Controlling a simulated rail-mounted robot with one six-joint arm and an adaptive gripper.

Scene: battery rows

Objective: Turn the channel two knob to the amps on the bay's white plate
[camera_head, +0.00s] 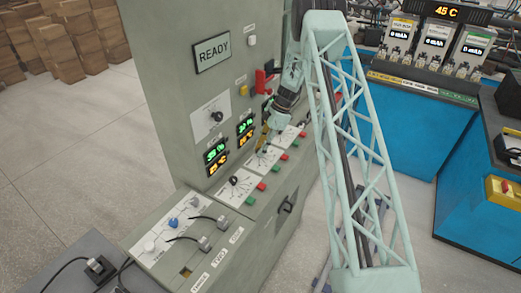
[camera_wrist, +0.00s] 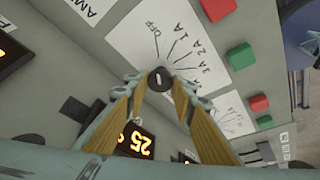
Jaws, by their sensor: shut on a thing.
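My gripper (camera_head: 265,138) is at a dial in the middle of the sloping grey panel. In the wrist view my gripper (camera_wrist: 158,90) has its yellow fingers closed on the sides of a round black knob (camera_wrist: 158,78) with a short white line. The knob sits on a white dial plate (camera_wrist: 125,42) marked OFF, 1A, 2A and further amp values. Which mark the line points at is hard to tell. In the head view another dial plate (camera_head: 236,188) lies nearer, to the left. The battery bays' white plates (camera_head: 439,31) stand at the back right, their writing too small to read.
Red and green buttons (camera_wrist: 242,55) line the dial's side. A box with sockets, cables and ONE, TWO, THREE labels (camera_head: 219,256) stands at the near left.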

